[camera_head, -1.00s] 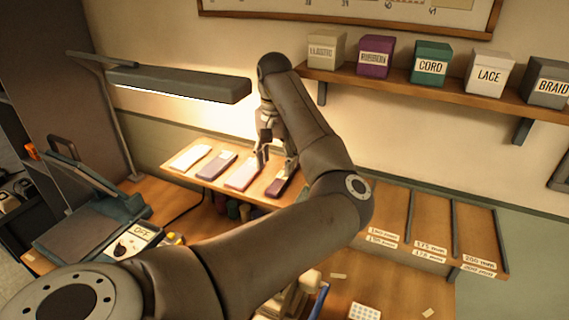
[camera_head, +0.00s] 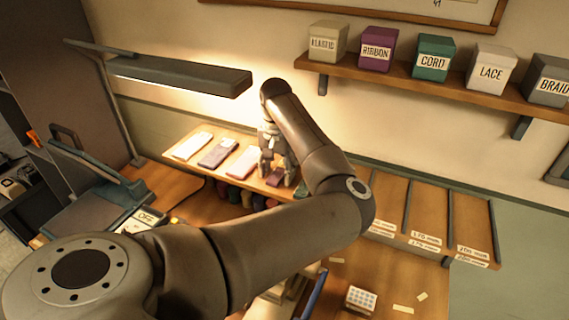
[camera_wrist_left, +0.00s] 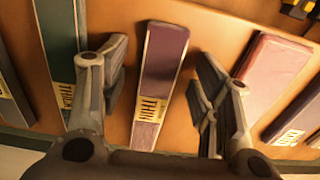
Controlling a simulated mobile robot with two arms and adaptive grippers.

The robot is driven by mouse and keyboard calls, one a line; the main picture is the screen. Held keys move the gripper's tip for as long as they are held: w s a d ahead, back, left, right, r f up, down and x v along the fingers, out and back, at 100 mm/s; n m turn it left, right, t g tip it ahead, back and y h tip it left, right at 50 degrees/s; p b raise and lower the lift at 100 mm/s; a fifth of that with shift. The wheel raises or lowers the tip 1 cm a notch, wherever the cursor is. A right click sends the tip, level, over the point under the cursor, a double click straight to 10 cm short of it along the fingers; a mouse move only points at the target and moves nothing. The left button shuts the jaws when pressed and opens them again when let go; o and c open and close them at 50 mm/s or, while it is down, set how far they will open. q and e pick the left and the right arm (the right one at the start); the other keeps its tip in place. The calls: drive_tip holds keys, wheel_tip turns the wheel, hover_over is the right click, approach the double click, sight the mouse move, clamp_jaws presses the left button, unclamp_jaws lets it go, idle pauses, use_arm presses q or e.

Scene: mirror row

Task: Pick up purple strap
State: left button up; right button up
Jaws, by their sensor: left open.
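A dark purple strap (camera_head: 275,178), flat and narrow, lies on the sloped wooden board between a pink strap (camera_head: 243,161) and a green one. In the left wrist view the purple strap (camera_wrist_left: 160,75), with a yellow "THIN" label, lies lengthwise between the fingers. My left gripper (camera_head: 278,172) is open above it, with one finger (camera_wrist_left: 113,70) on each side of the strap; I cannot tell whether they touch it or the board. The gripper partly hides the strap in the head view. My right gripper is not in view.
A mauve strap (camera_head: 219,152) and a pale strap (camera_head: 192,146) lie left of the pink one; the green strap (camera_wrist_left: 62,50) shows in the wrist view. A lamp (camera_head: 180,76) overhangs the board's left side. A shelf of labelled boxes (camera_head: 433,57) is on the wall. Divided trays (camera_head: 430,210) stand right.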

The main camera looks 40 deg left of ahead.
use_arm(q)
drive_tip(key=c, duration=1.1)
drive_tip(key=shift+r, duration=0.15)
